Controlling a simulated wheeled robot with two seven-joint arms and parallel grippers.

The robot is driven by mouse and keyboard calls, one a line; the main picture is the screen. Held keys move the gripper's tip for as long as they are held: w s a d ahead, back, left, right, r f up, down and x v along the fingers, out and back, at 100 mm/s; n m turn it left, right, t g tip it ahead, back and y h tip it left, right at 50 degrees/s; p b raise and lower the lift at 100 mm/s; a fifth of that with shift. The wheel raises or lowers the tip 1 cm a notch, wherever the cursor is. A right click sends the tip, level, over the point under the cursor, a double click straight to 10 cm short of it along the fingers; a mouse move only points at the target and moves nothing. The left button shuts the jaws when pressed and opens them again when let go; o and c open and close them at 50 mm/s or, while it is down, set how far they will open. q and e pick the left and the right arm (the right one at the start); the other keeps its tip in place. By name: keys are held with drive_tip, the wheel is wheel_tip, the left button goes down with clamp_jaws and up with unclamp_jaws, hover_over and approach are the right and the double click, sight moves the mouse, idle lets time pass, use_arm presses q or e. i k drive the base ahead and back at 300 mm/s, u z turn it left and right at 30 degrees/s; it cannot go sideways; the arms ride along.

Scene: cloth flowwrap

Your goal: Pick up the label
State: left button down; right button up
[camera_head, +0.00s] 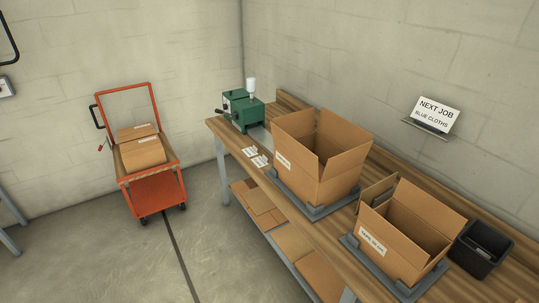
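Two small white labels with dark print lie on the wooden workbench near its front edge, between the green machine and the larger box. One label (250,151) is nearer the machine and the other label (260,161) is just right of it; their print is too small to read. More white labels are stuck on the fronts of the open cartons, one on the larger carton (283,161) and one on the smaller carton (372,243). Neither of my grippers shows in the head view.
The workbench (222,128) runs along the right wall. A green machine (242,110) stands at its far end, and a black bin (480,249) at its near end. Flat cardboard (262,204) lies on the lower shelf. An orange cart (157,193) with boxes stands left; the floor between is clear.

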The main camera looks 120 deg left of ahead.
sight(250, 152)
drive_tip(key=i, duration=0.55)
drive_tip(key=u, duration=4.45)
drive_tip(key=i, duration=0.5)
drive_tip(key=z, duration=0.05)
